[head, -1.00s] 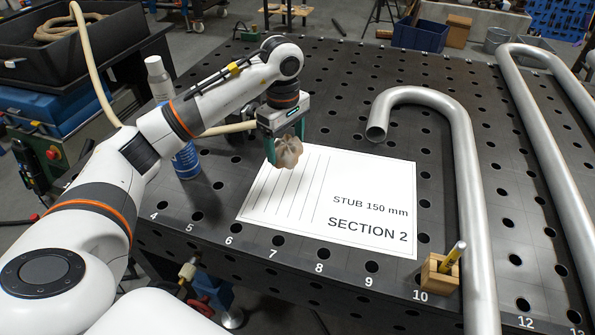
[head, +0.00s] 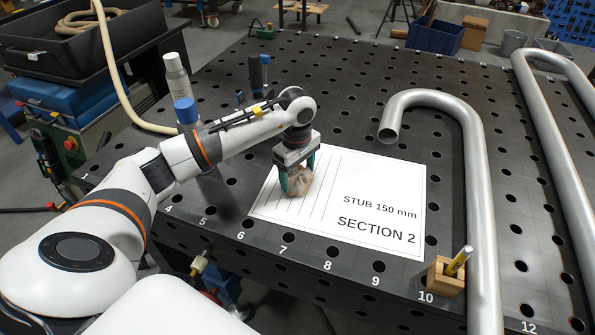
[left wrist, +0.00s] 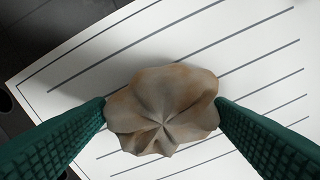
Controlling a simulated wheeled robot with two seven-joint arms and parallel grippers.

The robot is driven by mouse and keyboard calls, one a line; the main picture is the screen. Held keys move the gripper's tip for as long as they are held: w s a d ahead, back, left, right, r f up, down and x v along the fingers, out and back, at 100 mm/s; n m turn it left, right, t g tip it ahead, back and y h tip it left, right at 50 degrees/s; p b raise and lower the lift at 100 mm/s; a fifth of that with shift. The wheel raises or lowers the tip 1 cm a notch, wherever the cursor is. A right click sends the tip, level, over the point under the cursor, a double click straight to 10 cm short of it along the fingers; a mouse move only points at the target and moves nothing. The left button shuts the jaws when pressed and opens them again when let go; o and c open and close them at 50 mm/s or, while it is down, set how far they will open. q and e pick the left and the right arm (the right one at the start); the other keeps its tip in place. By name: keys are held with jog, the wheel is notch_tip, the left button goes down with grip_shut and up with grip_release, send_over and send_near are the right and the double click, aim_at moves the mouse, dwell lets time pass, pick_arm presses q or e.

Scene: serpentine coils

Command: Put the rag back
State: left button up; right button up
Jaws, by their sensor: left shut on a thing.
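The rag (head: 297,182) is a crumpled beige-brown bundle. My left gripper (head: 297,179) is shut on it, and in the left wrist view the rag (left wrist: 163,108) sits between the two green fingers. The gripper points down over the left, lined part of a white sheet (head: 384,185) marked "STUB 150 mm" and "SECTION 2". The rag is low over the sheet; I cannot tell whether it touches it. The sheet's lines also show under the rag in the left wrist view. My right gripper is not in view.
A wooden block (head: 444,278) with a yellow marker is at the front edge.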

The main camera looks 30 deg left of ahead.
aim_at(297, 172)
pick_arm(q)
jog(key=o, duration=0.9)
jog(key=shift+o, duration=0.3)
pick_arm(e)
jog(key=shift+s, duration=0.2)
pick_arm(q)
jog(key=shift+r, duration=0.35)
notch_tip(297, 172, up, 11)
jog(key=b, duration=0.1)
jog(key=shift+r+b, duration=0.2)
jog(key=shift+b, duration=0.2)
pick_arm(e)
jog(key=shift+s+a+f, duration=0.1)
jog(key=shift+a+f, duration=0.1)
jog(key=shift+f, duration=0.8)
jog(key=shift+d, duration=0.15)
